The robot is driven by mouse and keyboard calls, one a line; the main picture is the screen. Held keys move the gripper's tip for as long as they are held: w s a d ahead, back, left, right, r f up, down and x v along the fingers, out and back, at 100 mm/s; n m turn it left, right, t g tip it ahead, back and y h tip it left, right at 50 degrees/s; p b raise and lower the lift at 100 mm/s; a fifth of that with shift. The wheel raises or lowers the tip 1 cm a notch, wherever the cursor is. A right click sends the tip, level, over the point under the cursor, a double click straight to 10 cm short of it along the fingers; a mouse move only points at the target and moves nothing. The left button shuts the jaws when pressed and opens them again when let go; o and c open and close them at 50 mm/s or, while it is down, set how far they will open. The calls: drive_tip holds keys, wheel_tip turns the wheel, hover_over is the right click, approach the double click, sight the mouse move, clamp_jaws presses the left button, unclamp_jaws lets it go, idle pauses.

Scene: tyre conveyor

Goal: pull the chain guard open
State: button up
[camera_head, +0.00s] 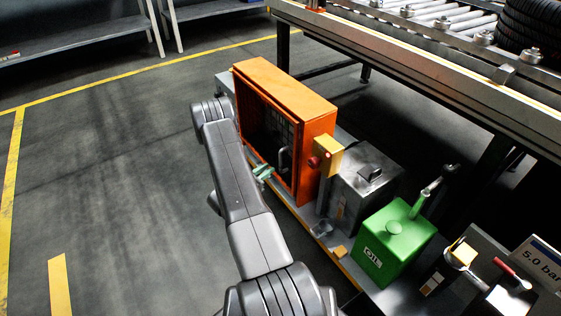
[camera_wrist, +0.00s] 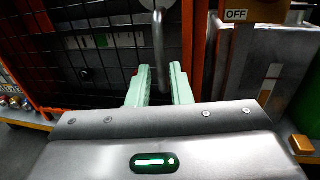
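The chain guard is an orange box frame (camera_head: 318,128) with a dark mesh door that looks shut. A grey metal bar handle (camera_head: 283,158) stands upright at the door's right side. In the wrist view the handle (camera_wrist: 159,45) hangs down between my gripper's pale green fingertips (camera_wrist: 159,78). The fingers are apart, with dark space between them. In the head view my gripper (camera_head: 263,172) is just left of the handle and slightly lower. I cannot tell whether the handle is inside the fingers or just beyond them.
A yellow switch box (camera_head: 328,158) with a red button sits on the guard's right edge. A grey metal box (camera_head: 362,185), a green oil can (camera_head: 395,243) and small tools stand to the right. The roller conveyor (camera_head: 430,75) is behind. Open floor (camera_head: 110,170) lies left.

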drive_tip(key=b, duration=0.1)
hover_over(281, 172)
drive_tip(key=shift+w+a, duration=0.1)
drive_tip(key=shift+w, duration=0.25)
drive_tip(key=shift+c, duration=0.2)
clamp_jaws()
